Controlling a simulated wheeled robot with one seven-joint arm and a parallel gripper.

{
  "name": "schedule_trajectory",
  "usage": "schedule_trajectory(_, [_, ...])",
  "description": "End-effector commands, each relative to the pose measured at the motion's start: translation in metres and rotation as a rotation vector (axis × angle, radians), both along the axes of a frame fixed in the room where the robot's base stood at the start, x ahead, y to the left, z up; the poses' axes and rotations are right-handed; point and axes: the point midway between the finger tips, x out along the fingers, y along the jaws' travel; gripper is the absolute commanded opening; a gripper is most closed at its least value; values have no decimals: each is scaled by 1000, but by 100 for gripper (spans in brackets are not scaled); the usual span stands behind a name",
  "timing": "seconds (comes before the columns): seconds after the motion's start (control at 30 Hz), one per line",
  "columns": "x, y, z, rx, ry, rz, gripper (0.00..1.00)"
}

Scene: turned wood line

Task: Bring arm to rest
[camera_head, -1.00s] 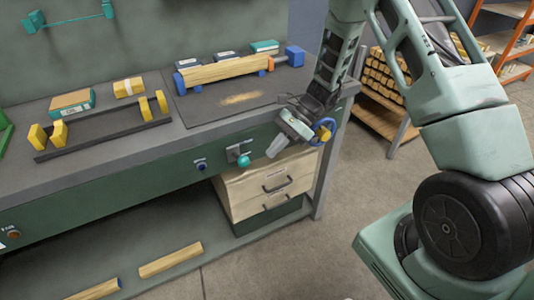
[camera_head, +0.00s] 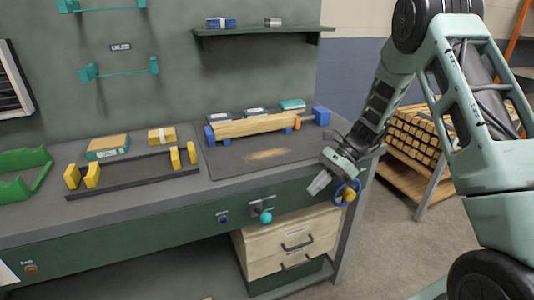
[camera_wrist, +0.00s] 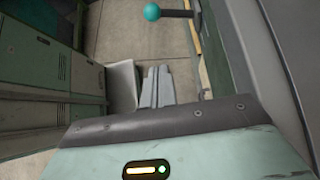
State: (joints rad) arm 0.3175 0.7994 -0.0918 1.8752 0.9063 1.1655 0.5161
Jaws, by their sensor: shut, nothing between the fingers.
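My gripper (camera_head: 318,184) is in front of the bench's right front edge, beside a blue handwheel with a yellow hub (camera_head: 347,192). I cannot tell whether it touches the handwheel. In the wrist view the gripper fingers (camera_wrist: 157,88) are together with nothing between them. My arm reaches down from the upper right of the head view. A teal ball-ended lever (camera_head: 265,217) is on the bench front left of the gripper; its ball also shows in the wrist view (camera_wrist: 152,12).
A wooden piece (camera_head: 250,126) lies between blue supports on the bench. A black rack with yellow blocks (camera_head: 135,178) stands left of it. A drawer unit (camera_head: 290,240) is below. A wooden shelf of stacked blanks (camera_head: 412,140) is at the right, with open floor before it.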

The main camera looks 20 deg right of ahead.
Motion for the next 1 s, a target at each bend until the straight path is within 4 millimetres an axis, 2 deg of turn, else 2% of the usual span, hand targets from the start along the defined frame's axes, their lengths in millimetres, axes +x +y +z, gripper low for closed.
schedule_trajectory(0.1, [0,0,0,0,-1,1,0])
schedule_trajectory(0.17, [-2,8,5,-6,-11,29,0])
schedule_trajectory(0.27, [-12,38,24,-32,-60,150,0])
schedule_trajectory(0.33, [-28,70,43,-65,-123,296,0])
schedule_trajectory(0.47, [-77,132,81,-138,-283,656,0])
schedule_trajectory(0.5, [-95,148,90,-159,-337,774,0])
schedule_trajectory(0.63, [-153,186,117,-227,-528,1158,0])
schedule_trajectory(0.8, [-221,209,139,-299,-785,1633,0])
schedule_trajectory(0.9, [-247,212,146,-332,-907,1842,0])
schedule_trajectory(1.0, [-262,212,150,-350,-988,1982,0])
